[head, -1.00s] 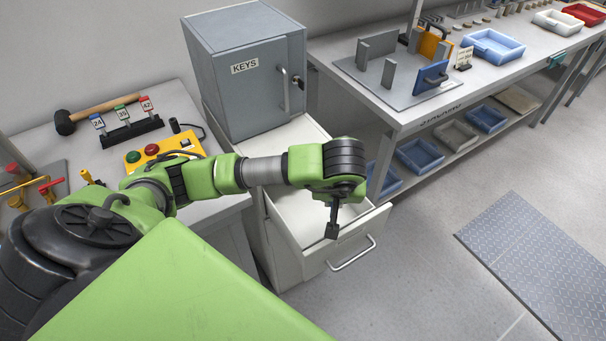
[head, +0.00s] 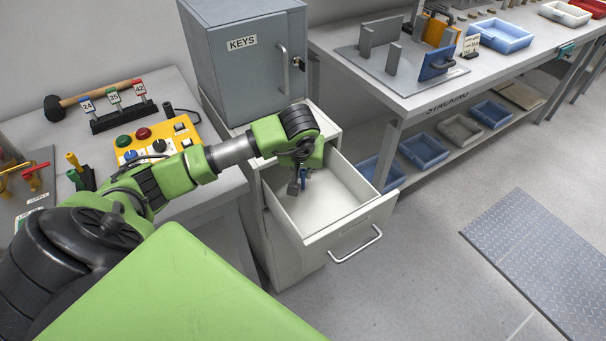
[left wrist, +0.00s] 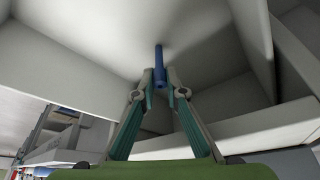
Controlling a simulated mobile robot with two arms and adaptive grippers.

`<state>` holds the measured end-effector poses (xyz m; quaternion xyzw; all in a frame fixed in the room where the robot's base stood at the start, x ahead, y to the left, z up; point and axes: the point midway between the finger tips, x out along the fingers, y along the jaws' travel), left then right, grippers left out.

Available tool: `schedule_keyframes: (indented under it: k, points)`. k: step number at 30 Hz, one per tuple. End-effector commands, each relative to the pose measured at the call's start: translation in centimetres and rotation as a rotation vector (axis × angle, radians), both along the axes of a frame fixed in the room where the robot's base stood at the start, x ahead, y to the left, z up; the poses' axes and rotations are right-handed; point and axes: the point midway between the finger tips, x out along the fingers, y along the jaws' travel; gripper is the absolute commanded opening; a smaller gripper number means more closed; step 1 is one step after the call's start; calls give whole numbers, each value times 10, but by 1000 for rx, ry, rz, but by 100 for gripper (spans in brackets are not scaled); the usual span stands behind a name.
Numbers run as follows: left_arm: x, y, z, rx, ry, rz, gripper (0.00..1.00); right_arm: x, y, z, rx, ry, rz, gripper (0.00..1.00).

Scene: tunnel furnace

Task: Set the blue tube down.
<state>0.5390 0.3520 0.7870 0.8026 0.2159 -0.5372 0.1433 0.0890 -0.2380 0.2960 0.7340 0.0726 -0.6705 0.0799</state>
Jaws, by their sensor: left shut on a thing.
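The blue tube (left wrist: 158,62) is between the two fingers of my left gripper (left wrist: 159,88), which is shut on it. In the left wrist view the tube points away from the gripper towards the pale drawer floor; I cannot tell whether its far end touches it. In the head view my left gripper (head: 298,187) is inside or just above the open drawer (head: 345,222), towards its back left. A small part of the blue tube (head: 304,174) shows beside the dark fingers there. My right gripper is not in view.
The grey KEYS cabinet (head: 247,75) stands just behind the drawer. A table (head: 215,182) with a yellow button box (head: 160,143) is to the left, and the stacking bench (head: 395,95) is to the right. The drawer's front and right part look empty.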

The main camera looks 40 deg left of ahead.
Motion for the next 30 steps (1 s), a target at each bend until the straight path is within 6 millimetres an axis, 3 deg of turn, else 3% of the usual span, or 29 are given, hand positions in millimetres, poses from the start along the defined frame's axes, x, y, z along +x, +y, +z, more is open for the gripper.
schedule_keyframes:
  k: [12, 13, 14, 25, 30]
  points:
    - [1, 2, -5, 0, -2, 0, 1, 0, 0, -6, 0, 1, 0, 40]
    - [1, 2, -4, 0, -2, 0, 17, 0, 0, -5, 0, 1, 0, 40]
    - [1, 2, -4, 0, -2, 0, 19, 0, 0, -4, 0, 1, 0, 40]
    - [1, 1, -1, -1, -2, 1, 19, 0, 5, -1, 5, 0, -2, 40]
    - [-3, -1, 19, 2, -4, -1, 19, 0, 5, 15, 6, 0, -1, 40]
